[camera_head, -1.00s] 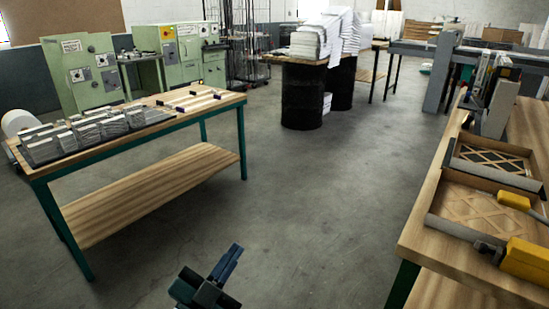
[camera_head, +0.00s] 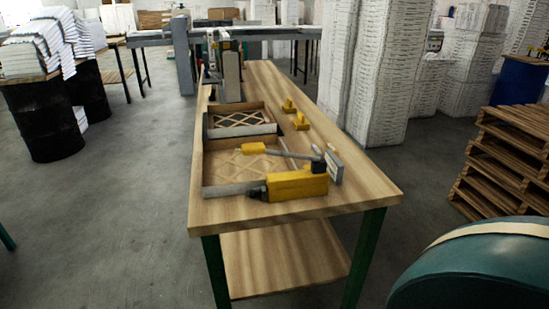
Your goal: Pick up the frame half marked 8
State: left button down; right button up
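Two shallow cardboard frames with lattice inside lie on the wooden bench (camera_head: 365,185). The far frame half (camera_head: 238,118) has a dark backing behind its lattice. The near frame half (camera_head: 228,165) lies in front of it, with a pale lattice on a brown ground. A grey strip runs along the front edge of each. I cannot read a number on either one, so I cannot tell which is marked 8. Neither of my grippers is in view.
A yellow tool (camera_head: 297,184) and a yellow-handled tool (camera_head: 255,149) lie at the near frame. Small yellow pieces (camera_head: 301,121) lie farther right. A machine (camera_head: 229,72) stands at the bench's far end. Pallets (camera_head: 505,160) and a teal rounded object (camera_head: 480,270) are right.

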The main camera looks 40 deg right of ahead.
aim_at(272, 142)
jog(key=z, duration=1)
